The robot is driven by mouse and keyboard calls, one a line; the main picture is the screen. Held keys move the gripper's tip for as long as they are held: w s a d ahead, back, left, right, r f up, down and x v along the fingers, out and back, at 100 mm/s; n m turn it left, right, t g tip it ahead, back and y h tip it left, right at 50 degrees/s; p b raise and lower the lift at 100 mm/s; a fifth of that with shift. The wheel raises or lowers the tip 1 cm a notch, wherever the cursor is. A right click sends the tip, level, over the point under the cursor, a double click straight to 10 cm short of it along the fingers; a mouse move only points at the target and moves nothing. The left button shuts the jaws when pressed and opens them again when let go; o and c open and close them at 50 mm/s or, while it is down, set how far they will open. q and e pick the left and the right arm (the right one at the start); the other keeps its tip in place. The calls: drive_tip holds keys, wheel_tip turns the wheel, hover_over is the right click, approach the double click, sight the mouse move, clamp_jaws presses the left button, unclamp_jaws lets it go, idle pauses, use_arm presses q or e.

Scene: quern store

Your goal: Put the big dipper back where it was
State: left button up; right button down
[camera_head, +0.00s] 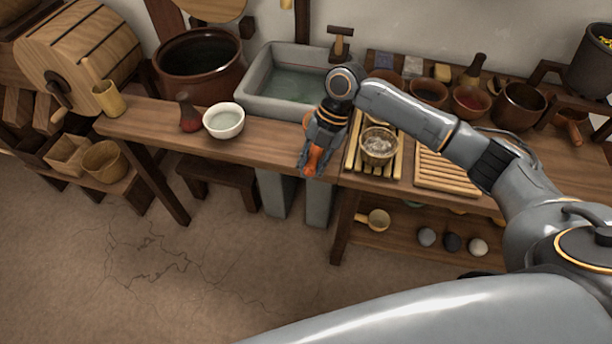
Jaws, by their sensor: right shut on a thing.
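My right gripper (318,150) is at the front edge of the bench, in front of the stone sink. It points down and is shut on an orange-brown thing (314,161), mostly hidden by the fingers. I cannot tell whether this is the big dipper. A pale yellow dipper (377,219) with a short handle lies on the lower shelf, below and right of the gripper. A tan cup-shaped vessel (109,98) stands at the bench's left end. My left gripper is not in view.
A white bowl (224,121) and a dark red bottle (189,113) stand left of the gripper. The stone sink (258,83) is behind. Several stones lie on the lower shelf.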

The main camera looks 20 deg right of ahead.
drive_tip(key=shift+w+a+f, duration=0.1)
drive_tip(key=shift+a+f, duration=0.1)
drive_tip(key=shift+w+a+f+p, duration=0.1)
drive_tip(key=shift+f+p, duration=0.05)
drive_tip(key=shift+f, duration=0.75)
drive_tip(key=shift+a+f+p, duration=0.1)
drive_tip(key=shift+f+p, duration=0.05)
drive_tip(key=shift+f, duration=0.85)
drive_tip(key=c, duration=1.1)
unclamp_jaws()
drive_tip(key=shift+c, duration=0.2)
drive_tip(key=b+v, duration=0.1)
drive_tip(key=v, duration=1.1)
